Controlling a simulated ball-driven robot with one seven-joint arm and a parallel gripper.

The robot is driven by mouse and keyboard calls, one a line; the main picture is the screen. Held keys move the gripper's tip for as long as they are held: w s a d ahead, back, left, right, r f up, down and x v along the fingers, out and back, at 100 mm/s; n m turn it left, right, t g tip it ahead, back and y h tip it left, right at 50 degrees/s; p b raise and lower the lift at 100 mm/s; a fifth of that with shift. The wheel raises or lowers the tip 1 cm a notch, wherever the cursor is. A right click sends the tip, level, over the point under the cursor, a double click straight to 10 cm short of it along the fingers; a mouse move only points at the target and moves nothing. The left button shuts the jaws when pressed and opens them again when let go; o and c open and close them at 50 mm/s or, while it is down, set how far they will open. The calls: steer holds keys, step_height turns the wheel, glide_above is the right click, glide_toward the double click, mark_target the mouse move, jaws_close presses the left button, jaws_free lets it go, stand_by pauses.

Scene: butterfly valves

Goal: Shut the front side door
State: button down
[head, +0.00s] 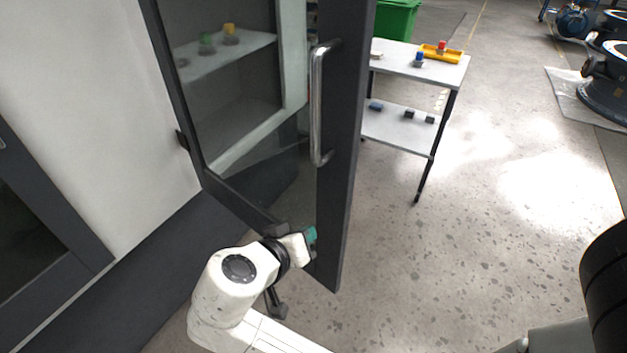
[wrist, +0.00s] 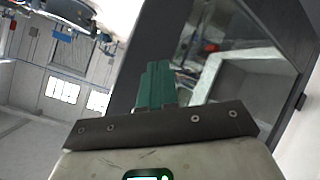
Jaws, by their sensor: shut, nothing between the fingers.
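The side door (head: 338,150) is a dark-framed glass door standing open in the head view, swung out from the pale wall. A hinge shows at its left edge, and a vertical metal handle (head: 318,105) sits near its free edge. My gripper (head: 311,235) is shut and empty, in front of the lower part of the door near the free edge, well below the handle. In the wrist view the teal fingers of my gripper (wrist: 155,84) are together, with the dark door frame (wrist: 150,50) right behind them. I cannot tell whether they touch it.
A two-level table (head: 405,65) with small blocks and a yellow tray (head: 441,53) stands behind the door to the right. A green bin (head: 397,18) is at the back. Large valves (head: 605,85) stand on the far right. The speckled floor between is clear.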

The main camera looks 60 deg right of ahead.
mark_target(315, 171)
steer(key=w+a+r+m+g+h+b, duration=0.3)
steer(key=a+r+m+h, duration=0.3)
steer(key=a+r+m, duration=0.45)
steer(key=shift+n, duration=0.65)
steer(key=shift+s+d+r+p, duration=0.3)
steer(key=shift+d+p, duration=0.45)
steer(key=shift+d, duration=1.9)
steer(key=shift+s+d+r+p, duration=0.15)
steer(key=shift+s+d+p, duration=0.45)
steer(key=shift+d, duration=2.1)
steer(key=shift+s+d+r+p, duration=0.2)
steer(key=shift+d+p, duration=0.75)
steer(key=shift+d, duration=1.7)
steer(key=shift+w, duration=0.15)
